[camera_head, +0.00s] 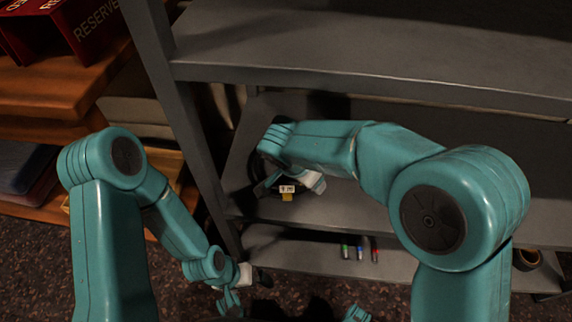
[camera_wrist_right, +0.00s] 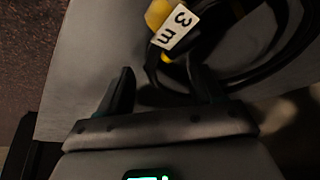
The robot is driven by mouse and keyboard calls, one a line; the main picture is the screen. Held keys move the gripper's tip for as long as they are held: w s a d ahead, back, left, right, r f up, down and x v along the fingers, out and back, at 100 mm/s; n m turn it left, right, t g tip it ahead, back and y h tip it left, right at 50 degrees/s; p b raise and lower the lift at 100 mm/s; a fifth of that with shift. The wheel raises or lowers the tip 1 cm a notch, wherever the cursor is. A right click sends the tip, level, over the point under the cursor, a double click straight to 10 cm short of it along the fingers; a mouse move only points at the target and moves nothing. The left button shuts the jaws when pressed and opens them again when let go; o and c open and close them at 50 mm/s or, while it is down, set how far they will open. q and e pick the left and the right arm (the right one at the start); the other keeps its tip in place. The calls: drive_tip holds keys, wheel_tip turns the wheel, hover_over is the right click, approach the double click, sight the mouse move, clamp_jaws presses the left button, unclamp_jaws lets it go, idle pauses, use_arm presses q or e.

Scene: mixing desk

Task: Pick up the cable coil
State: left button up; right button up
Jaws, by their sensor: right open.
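The cable coil (camera_head: 287,190) is black with a yellow end and a white tag. It lies on the middle grey shelf in the head view, partly hidden by my right arm. In the right wrist view the coil (camera_wrist_right: 292,48) fills the upper right, with its tag reading "3 m". My right gripper (camera_wrist_right: 165,88) is open. Its right-hand finger overlaps the black cable in the picture; whether they touch I cannot tell. Its left-hand finger is over bare shelf. My left gripper (camera_head: 230,300) hangs low, away from the coil; its jaw state is unclear.
The grey rack's upper shelf (camera_head: 350,65) and its upright post (camera_head: 185,120) border the coil's shelf. Several small coloured cylinders (camera_head: 359,252) lie on the lower shelf.

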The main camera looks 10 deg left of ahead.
drive_tip(key=shift+x, duration=0.8)
drive_tip(key=c, duration=1.2)
drive_tip(key=shift+r, duration=0.1)
clamp_jaws()
